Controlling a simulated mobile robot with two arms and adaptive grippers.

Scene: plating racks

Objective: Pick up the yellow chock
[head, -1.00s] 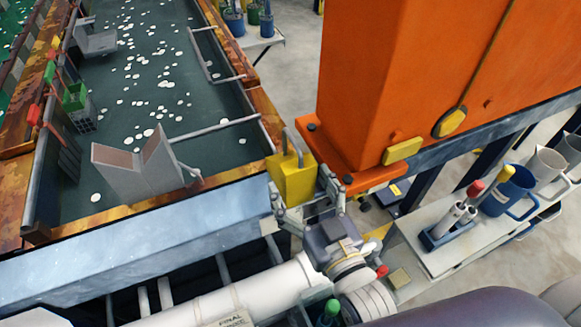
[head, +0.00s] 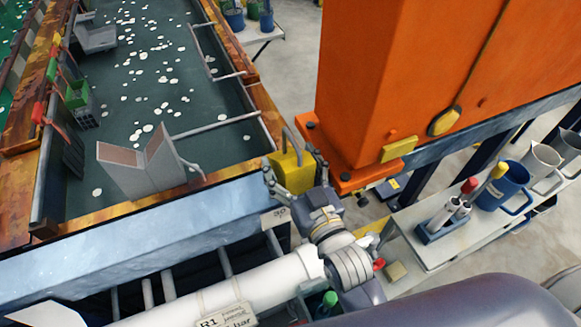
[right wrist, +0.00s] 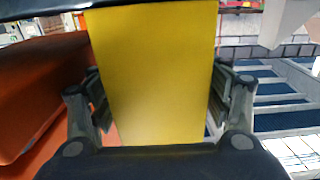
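The yellow chock (head: 291,174), a block with a grey loop handle on top, stands at the corner of the blue-grey beam, close beside the orange column's base. My right gripper (head: 294,172) is at the chock, with one finger on each side of it. In the right wrist view the chock (right wrist: 160,75) fills the space between the fingers, and they look spread, very near its sides. Contact is hard to make out. The chock's lower part is partly hidden by the gripper. My left gripper is not in view.
The orange column (head: 400,70) rises right behind the chock. A tank (head: 150,65) with white floating pieces and a grey angled block (head: 140,172) lies left. A shelf with a blue mug (head: 503,188) stands right.

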